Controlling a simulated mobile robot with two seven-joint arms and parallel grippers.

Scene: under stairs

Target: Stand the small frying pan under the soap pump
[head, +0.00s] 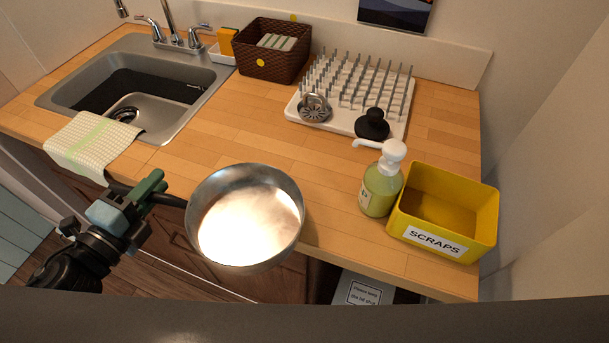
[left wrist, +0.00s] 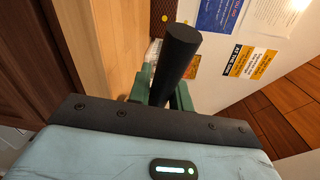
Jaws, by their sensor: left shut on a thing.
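The small frying pan (head: 245,217) is a shiny metal pan with a dark handle, its bright inside facing my head camera. My left gripper (head: 152,190) is shut on the pan's handle and holds it out in front of the counter's near edge. In the left wrist view the dark handle (left wrist: 178,62) stands between the green fingers; the pan's bowl is not visible there. The soap pump (head: 379,188) is a green bottle with a white head, upright on the counter to the right of the pan. Its spout points left. My right gripper is not in view.
A yellow scraps bin (head: 445,212) stands just right of the soap pump. A white drying rack (head: 350,95) with a black knobbed thing (head: 372,125) is behind it. The sink (head: 135,85) and a towel (head: 92,145) are at left. The middle counter (head: 235,130) is clear.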

